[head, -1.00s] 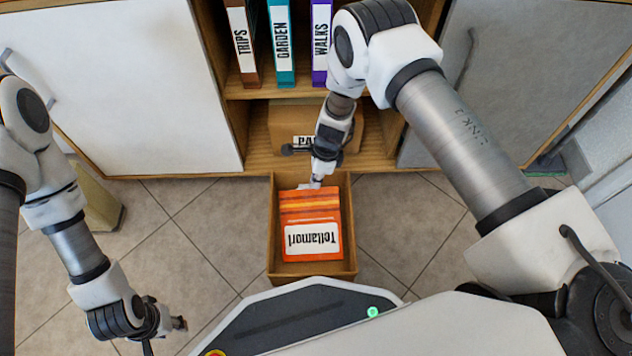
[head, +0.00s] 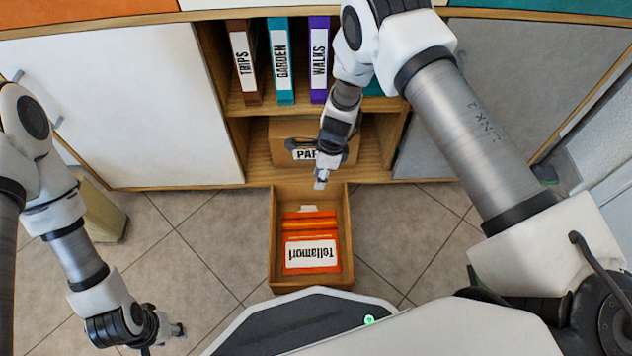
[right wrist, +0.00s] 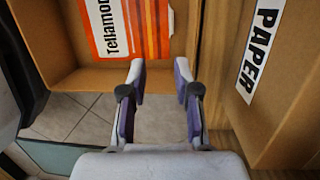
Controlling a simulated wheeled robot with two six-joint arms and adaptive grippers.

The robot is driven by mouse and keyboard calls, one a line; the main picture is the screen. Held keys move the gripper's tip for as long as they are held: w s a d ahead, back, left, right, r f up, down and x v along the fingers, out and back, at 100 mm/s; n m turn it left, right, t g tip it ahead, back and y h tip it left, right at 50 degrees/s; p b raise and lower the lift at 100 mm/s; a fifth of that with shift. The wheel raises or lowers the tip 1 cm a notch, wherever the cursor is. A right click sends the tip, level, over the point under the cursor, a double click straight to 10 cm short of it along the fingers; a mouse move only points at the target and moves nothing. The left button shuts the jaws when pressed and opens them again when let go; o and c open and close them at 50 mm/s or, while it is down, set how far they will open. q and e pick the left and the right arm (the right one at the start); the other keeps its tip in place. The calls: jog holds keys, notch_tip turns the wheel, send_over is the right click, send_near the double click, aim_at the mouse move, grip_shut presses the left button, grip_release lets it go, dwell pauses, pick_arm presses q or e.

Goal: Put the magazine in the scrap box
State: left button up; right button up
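The magazine (head: 311,256), orange with a white "Tellamori" label, lies in an open-topped wooden box (head: 343,235) in front of the shelf unit. It also shows in the right wrist view (right wrist: 152,30). A cardboard box (head: 345,153) stands on the lower shelf. Its label reads PAPER in the right wrist view (right wrist: 240,75). My right gripper (head: 320,182) is over the rear edge of the wooden box, apart from the magazine. In its wrist view, the fingers (right wrist: 160,78) are spread with nothing between them. My left gripper (head: 178,331) hangs low at the left; its fingers are unclear.
Upright binders TRIPS (head: 243,65), GARDEN (head: 281,62) and WALKS (head: 318,60) fill the upper shelf. White (head: 120,100) and grey (head: 520,90) cabinet doors flank the shelves. A tan bin (head: 103,210) stands on the floor at the left. Tiled floor is clear beside the wooden box.

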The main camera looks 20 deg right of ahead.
jog(key=p+v, duration=0.1)
jog(key=v, duration=0.4)
jog(key=s+d+f+n+h, duration=0.2)
jog(key=s+d+f+n, duration=0.15)
jog(key=s+n, duration=0.4)
jog(key=s+d+f+n+h, duration=0.15)
jog(key=s+d+n, duration=0.3)
jog(key=s, duration=0.65)
jog(key=s+a+r+n+y, duration=0.1)
jog(key=s+r+n, duration=0.1)
jog(key=s+n, duration=0.6)
jog(key=shift+s+r+n, duration=0.25)
jog(key=shift+s+n, duration=0.15)
jog(key=shift+s, duration=0.35)
